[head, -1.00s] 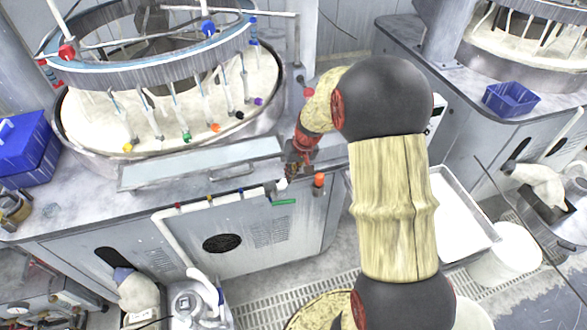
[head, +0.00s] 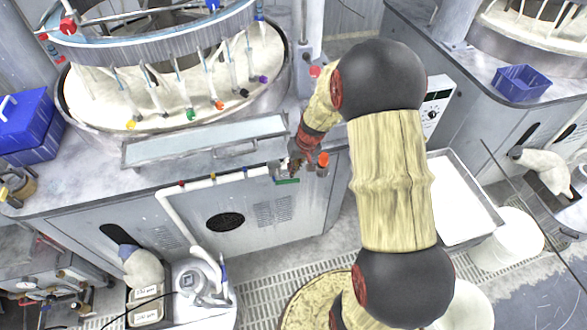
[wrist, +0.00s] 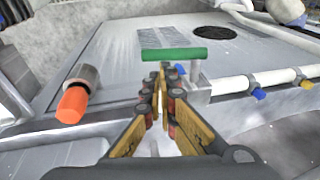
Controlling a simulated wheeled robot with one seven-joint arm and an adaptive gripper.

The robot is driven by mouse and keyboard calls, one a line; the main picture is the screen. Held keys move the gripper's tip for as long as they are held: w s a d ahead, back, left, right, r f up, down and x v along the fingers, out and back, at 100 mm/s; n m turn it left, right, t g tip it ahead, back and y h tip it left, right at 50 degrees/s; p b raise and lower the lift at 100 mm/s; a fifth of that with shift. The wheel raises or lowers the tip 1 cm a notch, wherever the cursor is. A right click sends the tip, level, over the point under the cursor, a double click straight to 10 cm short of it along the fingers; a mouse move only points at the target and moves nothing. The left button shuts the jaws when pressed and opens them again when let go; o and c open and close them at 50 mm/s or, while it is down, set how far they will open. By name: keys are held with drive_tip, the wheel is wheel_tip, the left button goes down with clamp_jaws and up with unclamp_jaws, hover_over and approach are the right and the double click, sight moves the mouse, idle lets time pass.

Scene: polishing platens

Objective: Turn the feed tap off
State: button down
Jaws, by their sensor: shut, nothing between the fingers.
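The tap with a green bar handle (head: 288,181) is at the right end of the white pipe on the front of the polishing machine. In the wrist view its green handle (wrist: 188,55) lies crosswise just beyond my fingertips, roughly in line with the pipe. My gripper (wrist: 163,78) is shut and empty, its tips close to the handle's near side; I cannot tell whether they touch. In the head view my gripper (head: 293,166) is just above the tap and partly hides it.
An orange-capped fitting (wrist: 72,103) sticks out left of my fingers in the wrist view. The white pipe (wrist: 240,86) carries small blue and yellow valves. A metal tray (head: 205,140) lies on the bench above. A white-lined bin (head: 460,200) stands on the floor to the right.

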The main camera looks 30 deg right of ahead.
sight(290, 181)
drive_tip(key=shift+d+f+t+y+b, duration=0.35)
drive_tip(key=shift+f+y+b, duration=0.45)
drive_tip(key=shift+b, duration=1.9)
wheel_tip(290, 181, down, 7)
drive_tip(key=a+t+y+b, duration=0.1)
drive_tip(key=y+b, duration=0.4)
drive_tip(key=b, duration=0.8)
drive_tip(key=shift+a+m+t+y, duration=0.35)
drive_tip(key=shift+m+t+y, duration=0.05)
drive_tip(key=shift+t, duration=0.05)
drive_tip(key=shift+w+a+f, duration=0.1)
drive_tip(key=shift+w+a, duration=0.05)
drive_tip(key=shift+a, duration=0.05)
drive_tip(key=shift+r, duration=0.2)
drive_tip(key=shift+r, duration=0.7)
